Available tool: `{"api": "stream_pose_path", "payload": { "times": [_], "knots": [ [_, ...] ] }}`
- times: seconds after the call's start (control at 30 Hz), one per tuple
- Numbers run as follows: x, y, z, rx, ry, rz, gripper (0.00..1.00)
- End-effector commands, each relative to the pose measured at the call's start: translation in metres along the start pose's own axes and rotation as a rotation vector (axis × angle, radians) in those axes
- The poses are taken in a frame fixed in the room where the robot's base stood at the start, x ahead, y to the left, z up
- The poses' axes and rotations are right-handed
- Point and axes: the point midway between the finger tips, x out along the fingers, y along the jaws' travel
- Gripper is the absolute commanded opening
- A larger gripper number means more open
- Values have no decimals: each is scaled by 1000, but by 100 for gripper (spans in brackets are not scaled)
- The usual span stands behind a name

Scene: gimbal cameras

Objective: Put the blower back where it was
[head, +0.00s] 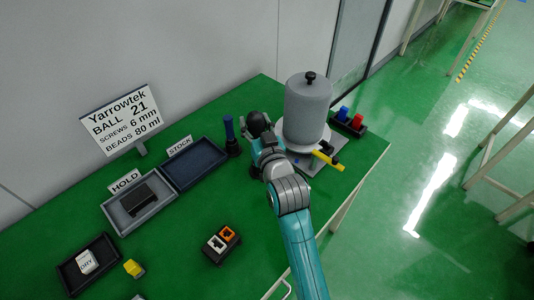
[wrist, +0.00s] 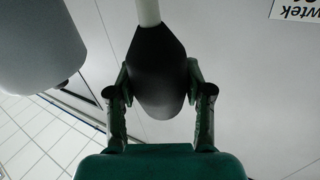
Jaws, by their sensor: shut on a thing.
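The blower is a black bulb (wrist: 158,72) with a pale nozzle (wrist: 149,12). In the wrist view my gripper (wrist: 157,88) is shut on the bulb, one finger on each side, with the nozzle pointing away from the palm. In the head view the dark bulb (head: 257,122) shows at the end of my arm, above the back of the green table, between the blue-handled tool and the grey cylinder. My gripper (head: 264,138) is partly hidden there by my own wrist. I cannot tell which spot the blower came from.
A large grey cylinder (head: 307,110) with a yellow lever (head: 328,160) stands close right of my gripper. A blue-handled tool (head: 229,130) stands upright close left. The STOCK tray (head: 195,165) looks empty; the HOLD tray (head: 113,214) holds a black block.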

Motion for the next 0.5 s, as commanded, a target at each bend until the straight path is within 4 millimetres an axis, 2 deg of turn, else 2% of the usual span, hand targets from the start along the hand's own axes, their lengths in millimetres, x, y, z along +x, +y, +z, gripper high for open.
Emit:
{"api": "stream_pose_path", "payload": {
  "times": [0.13,0.3,0.5],
  "knots": [
    [0,1,17,0,-4,0,23],
    [0,4,46,1,-4,0,23],
    [0,5,63,0,-1,0,23]
  ]
}}
